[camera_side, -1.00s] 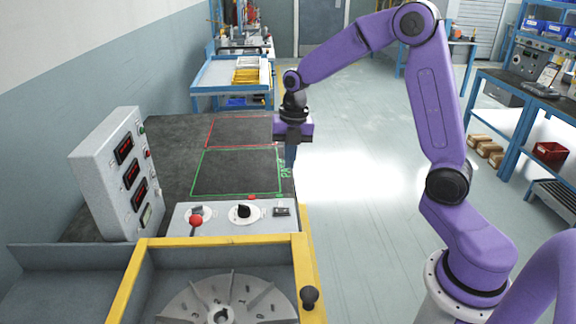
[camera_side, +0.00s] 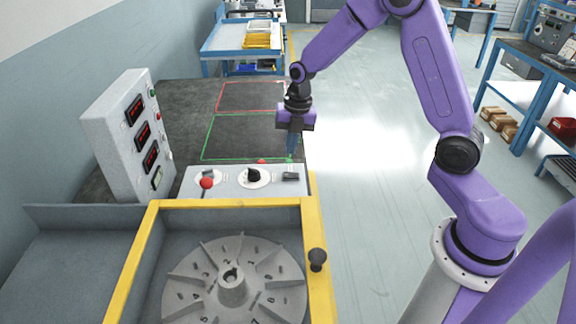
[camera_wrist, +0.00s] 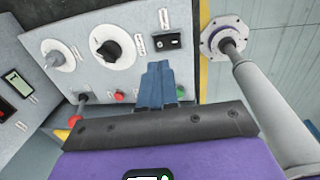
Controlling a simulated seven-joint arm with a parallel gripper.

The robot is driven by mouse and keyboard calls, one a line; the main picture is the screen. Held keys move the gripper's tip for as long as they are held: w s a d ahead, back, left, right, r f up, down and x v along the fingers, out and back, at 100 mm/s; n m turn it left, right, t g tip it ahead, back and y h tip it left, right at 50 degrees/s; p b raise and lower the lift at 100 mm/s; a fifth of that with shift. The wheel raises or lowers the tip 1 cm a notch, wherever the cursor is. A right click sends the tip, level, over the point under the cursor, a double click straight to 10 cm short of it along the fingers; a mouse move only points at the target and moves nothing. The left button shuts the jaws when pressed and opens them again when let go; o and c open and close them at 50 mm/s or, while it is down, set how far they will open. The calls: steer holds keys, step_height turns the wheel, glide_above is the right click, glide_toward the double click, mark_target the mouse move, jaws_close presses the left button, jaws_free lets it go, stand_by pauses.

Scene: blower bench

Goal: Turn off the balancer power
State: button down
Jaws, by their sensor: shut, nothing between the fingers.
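The balancer's sloped grey control panel (camera_side: 226,182) carries a black rocker switch (camera_side: 291,176) at its right end, a black rotary knob (camera_side: 253,175) in the middle and a red-balled lever (camera_side: 207,183) at left. The rocker switch also shows in the wrist view (camera_wrist: 167,41); its labels are too small to read. My gripper (camera_side: 292,153) points down just behind and above the panel's right end, near the switch. In the wrist view its blue fingers (camera_wrist: 157,78) are together and empty, a little apart from the switch in the picture. Contact is not visible.
A red button (camera_wrist: 120,96) and a green button (camera_wrist: 180,91) sit close to the fingers. A grey display box (camera_side: 125,140) stands at left. A bladed rotor (camera_side: 235,285) lies inside the yellow-edged frame (camera_side: 318,225), with a black knob (camera_side: 317,260) at right.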

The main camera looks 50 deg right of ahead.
mark_target(288, 175)
steer(key=f, duration=0.7)
steer(key=shift+w+a+f, duration=0.15)
steer(key=shift+w+a, duration=0.15)
steer(key=shift+a, duration=0.05)
steer(key=shift+w+a+f+g+h, duration=0.1)
steer(key=shift+a+f+g+h, duration=0.1)
steer(key=shift+g+h, duration=0.1)
steer(key=shift+d, duration=0.1)
steer(key=shift+s+d, duration=0.15)
steer(key=shift+s, duration=0.1)
steer(key=shift+s+d+r, duration=0.15)
steer(key=shift+s+d, duration=0.3)
steer(key=shift+r, duration=0.1)
